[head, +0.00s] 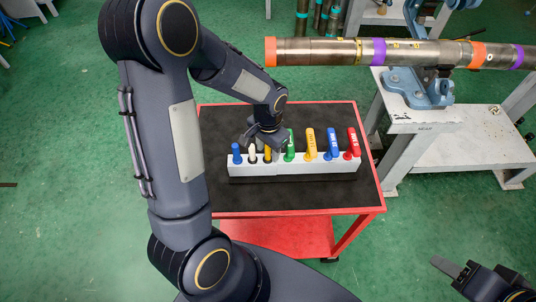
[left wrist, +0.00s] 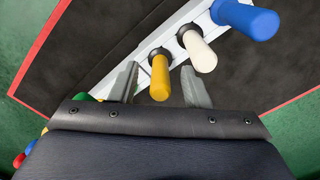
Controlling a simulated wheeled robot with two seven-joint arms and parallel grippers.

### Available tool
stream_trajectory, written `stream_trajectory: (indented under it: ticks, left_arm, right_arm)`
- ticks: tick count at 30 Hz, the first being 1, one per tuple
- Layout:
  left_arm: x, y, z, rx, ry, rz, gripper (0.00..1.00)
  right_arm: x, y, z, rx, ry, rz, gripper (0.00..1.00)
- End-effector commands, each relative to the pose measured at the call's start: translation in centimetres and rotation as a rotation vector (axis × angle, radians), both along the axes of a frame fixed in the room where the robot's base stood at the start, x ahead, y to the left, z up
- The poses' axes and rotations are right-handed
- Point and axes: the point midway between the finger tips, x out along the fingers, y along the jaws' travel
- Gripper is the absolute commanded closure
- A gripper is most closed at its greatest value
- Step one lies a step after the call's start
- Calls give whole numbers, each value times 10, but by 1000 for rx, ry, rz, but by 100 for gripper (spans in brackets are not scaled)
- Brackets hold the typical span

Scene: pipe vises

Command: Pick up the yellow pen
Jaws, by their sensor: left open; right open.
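The yellow pen (left wrist: 160,76) stands in the white holder (left wrist: 115,78) between the two open fingers of my left gripper (left wrist: 160,85). The fingers are on either side of it and a gap shows around it. In the head view, my left gripper (head: 265,140) is over the left half of the holder (head: 290,167), and the yellow pen (head: 268,154) shows just below it. My right gripper (head: 452,272) is at the lower right, away from the cart; only part of it shows.
A white pen (left wrist: 197,50) and a blue pen (left wrist: 245,18) stand beside the yellow one. Green (head: 290,143), orange-yellow (head: 310,143), blue (head: 332,143) and red (head: 352,143) handles stand further right. The red cart (head: 372,190) has a black top. A pipe (head: 400,52) in a blue vise (head: 418,88) is behind right.

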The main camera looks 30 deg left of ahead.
Motion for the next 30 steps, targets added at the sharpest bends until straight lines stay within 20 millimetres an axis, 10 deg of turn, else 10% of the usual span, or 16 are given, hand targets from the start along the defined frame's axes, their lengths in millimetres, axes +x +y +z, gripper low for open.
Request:
stream_trajectory:
  ticks: [9, 19, 30]
  left_arm:
    - [0, 0, -8, 0, -2, 0, 57]
    - [0, 0, -8, 0, -2, 0, 98]
    - [1, 0, 3, 0, -6, 1, 98]
  right_arm:
    - [0, 0, 1, 0, 0, 0, 54]
    - [0, 0, 1, 0, 0, 0, 54]
    - [0, 0, -1, 0, 0, 0, 54]
